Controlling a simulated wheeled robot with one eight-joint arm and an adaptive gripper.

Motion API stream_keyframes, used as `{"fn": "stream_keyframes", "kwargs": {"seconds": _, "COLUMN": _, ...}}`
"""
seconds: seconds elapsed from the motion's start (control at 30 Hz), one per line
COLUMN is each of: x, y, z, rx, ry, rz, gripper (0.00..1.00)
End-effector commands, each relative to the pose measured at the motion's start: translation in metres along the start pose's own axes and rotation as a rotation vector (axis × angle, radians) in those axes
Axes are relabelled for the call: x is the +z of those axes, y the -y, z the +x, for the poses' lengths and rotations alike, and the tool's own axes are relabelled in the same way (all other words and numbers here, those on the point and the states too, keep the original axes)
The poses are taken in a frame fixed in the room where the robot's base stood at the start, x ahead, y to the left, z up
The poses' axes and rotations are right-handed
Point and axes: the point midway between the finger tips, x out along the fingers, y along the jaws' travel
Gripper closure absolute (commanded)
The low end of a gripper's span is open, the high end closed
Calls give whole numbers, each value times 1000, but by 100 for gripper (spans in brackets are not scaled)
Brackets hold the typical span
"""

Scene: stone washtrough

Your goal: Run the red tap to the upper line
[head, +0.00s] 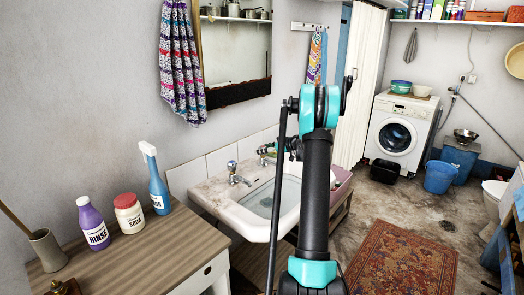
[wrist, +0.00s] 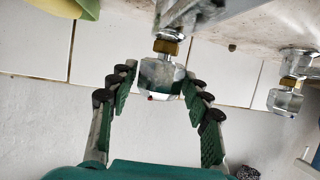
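In the wrist view a chrome tap handle (wrist: 161,77) with a brass neck and a small red mark at its end sits between the fingers of my gripper (wrist: 156,86). The fingers are open on either side of it; a gap shows on the left, and contact on the right is unclear. In the head view this tap (head: 264,150) stands at the far side of the white basin (head: 218,202), partly hidden by my arm. A tap with a blue mark (head: 233,168) stands nearer; a second chrome handle (wrist: 285,100) shows at right in the wrist view. No level line is distinguishable in the basin.
A wooden counter (head: 155,250) at left bears a purple bottle (head: 92,223), a red-lidded jar (head: 129,213) and a blue spray bottle (head: 157,181). White tiles (head: 222,159) back the basin. A yellow-green thing (wrist: 87,8) shows at the wrist view's top left.

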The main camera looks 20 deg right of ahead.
Motion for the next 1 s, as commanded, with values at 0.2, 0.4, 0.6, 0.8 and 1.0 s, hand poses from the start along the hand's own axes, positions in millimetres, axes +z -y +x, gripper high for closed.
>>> {"fn": "stream_keyframes", "kwargs": {"seconds": 0.2, "x": 0, "y": 0, "z": 0, "rx": -1, "ry": 0, "rz": 0, "gripper": 82}}
{"fn": "stream_keyframes", "kwargs": {"seconds": 0.4, "x": 0, "y": 1, "z": 0, "rx": 2, "ry": 0, "rz": 2, "gripper": 92}}
{"fn": "stream_keyframes", "kwargs": {"seconds": 0.6, "x": 0, "y": 2, "z": 0, "rx": 48, "ry": 0, "rz": 20, "gripper": 92}}
{"fn": "stream_keyframes", "kwargs": {"seconds": 0.8, "x": 0, "y": 3, "z": 1, "rx": 159, "ry": 1, "rz": 66, "gripper": 92}}
{"fn": "stream_keyframes", "kwargs": {"seconds": 1.0, "x": 0, "y": 4, "z": 1, "rx": 295, "ry": 1, "rz": 122, "gripper": 92}}
